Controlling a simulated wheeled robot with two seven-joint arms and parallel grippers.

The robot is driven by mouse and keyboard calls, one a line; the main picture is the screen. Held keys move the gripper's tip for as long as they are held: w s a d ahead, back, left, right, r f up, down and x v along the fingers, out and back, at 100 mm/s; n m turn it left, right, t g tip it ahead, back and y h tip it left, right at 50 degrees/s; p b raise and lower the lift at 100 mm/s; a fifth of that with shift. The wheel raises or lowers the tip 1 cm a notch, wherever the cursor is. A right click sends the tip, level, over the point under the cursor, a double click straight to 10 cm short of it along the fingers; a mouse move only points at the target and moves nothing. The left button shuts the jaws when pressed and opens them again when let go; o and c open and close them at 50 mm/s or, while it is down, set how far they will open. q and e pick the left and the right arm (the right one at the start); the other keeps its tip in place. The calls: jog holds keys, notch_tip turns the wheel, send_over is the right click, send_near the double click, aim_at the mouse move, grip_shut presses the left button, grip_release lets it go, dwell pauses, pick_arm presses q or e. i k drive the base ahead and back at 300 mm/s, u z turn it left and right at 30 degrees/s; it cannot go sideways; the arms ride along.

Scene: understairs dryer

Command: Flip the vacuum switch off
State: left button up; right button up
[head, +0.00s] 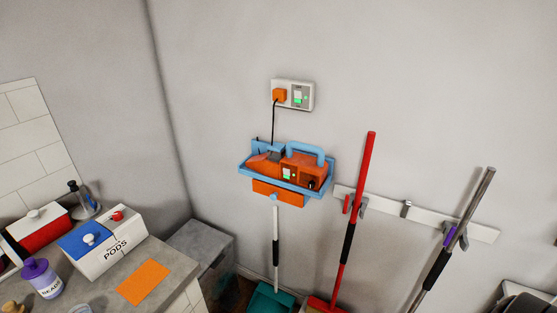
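An orange device with a blue handle, apparently the vacuum (303,165), sits in a blue wall tray (310,188). A small pale switch panel (289,173) with a green lit patch is on its front; the rocker's tilt is too small to tell. A white wall socket (308,106) is above, with an orange plug (279,96) in its left half and a switch with green marks (299,97) in its right half. A dark cord (274,124) runs from the plug down to the tray. Neither of my grippers is in view.
A counter (185,270) at the lower left holds a white PODS box (115,255), bottles and an orange cloth (143,282). A grey box (203,247) stands beside it. A red-handled broom (357,205) and a grey pole (467,215) hang on a wall rail (425,213) right of the tray.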

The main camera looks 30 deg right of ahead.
aim_at(287, 172)
jog(key=z, duration=0.55)
jog(key=k, duration=0.65)
jog(key=z, duration=0.75)
jog(key=i, duration=0.9)
jog(key=z, duration=0.6)
